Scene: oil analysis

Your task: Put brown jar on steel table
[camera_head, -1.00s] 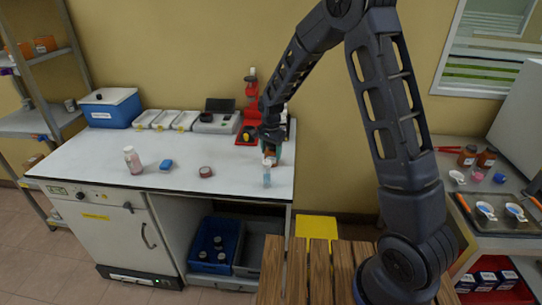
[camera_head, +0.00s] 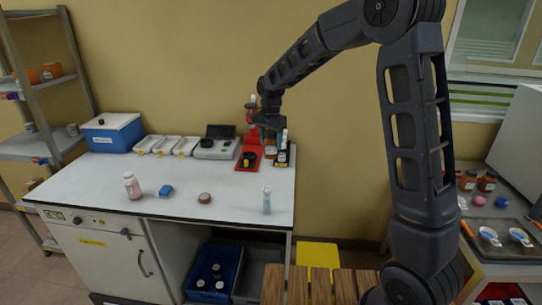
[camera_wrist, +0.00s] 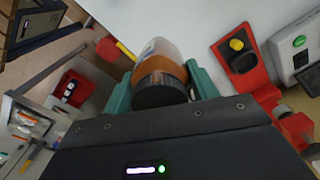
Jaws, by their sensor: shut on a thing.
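The brown jar (camera_wrist: 163,62) has an amber body and a black lid. It sits between the teal fingers of my gripper (camera_wrist: 160,76) in the wrist view, lid toward the camera. In the head view my gripper (camera_head: 271,135) is over the back right of the white bench, with the jar (camera_head: 270,151) just below it, partly hidden. My gripper is shut on the jar, which appears raised off the bench. A grey metal-looking table (camera_head: 508,262) stands at the far right, partly out of frame.
The white bench (camera_head: 100,186) holds a red stand (camera_head: 246,162), dark bottles (camera_head: 283,152), a clear bottle (camera_head: 267,203), a pink bottle (camera_head: 132,187) and a blue box (camera_head: 113,133). The right table carries brown jars (camera_head: 487,182) and a dark tray (camera_head: 490,238). A wooden slatted surface (camera_head: 318,286) is in front.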

